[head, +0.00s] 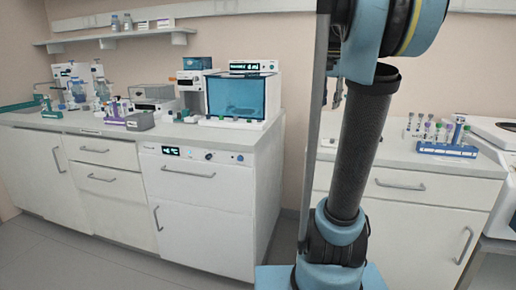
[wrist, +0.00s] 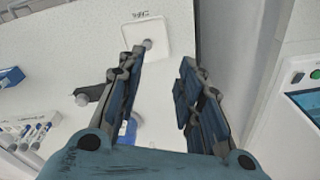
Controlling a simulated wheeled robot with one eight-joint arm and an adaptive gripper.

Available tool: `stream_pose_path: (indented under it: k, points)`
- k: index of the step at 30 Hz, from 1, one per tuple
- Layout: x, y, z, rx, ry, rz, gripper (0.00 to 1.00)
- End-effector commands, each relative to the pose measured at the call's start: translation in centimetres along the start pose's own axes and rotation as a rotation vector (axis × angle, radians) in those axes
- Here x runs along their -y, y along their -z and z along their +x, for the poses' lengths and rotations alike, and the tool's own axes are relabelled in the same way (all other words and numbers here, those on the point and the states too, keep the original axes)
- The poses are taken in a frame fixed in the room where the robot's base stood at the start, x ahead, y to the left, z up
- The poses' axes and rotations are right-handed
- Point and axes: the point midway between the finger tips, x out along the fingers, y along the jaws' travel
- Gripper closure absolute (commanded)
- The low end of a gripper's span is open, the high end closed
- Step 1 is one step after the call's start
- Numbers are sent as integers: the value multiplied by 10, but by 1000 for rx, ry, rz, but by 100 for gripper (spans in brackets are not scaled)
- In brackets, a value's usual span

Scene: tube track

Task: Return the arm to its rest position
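My gripper (wrist: 165,90) is in the wrist view, its two blue-padded fingers apart with a clear gap between them and nothing held. It points down over a white worktop, near a white square pad (wrist: 147,36) with a small round knob at its lower edge.
The left counter (head: 120,132) holds lab devices, including a blue-windowed box (head: 235,97). A wall shelf (head: 120,37) hangs at upper left. Grey floor (head: 90,265) is open at front left.

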Motion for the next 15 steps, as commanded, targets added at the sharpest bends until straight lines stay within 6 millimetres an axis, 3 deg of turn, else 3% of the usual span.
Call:
stream_pose_path:
  k: [3, 15]
  points:
    - [-9, -37, 29, -10, 7, -84, 67]
    - [-48, -148, 138, -49, 30, -365, 67]
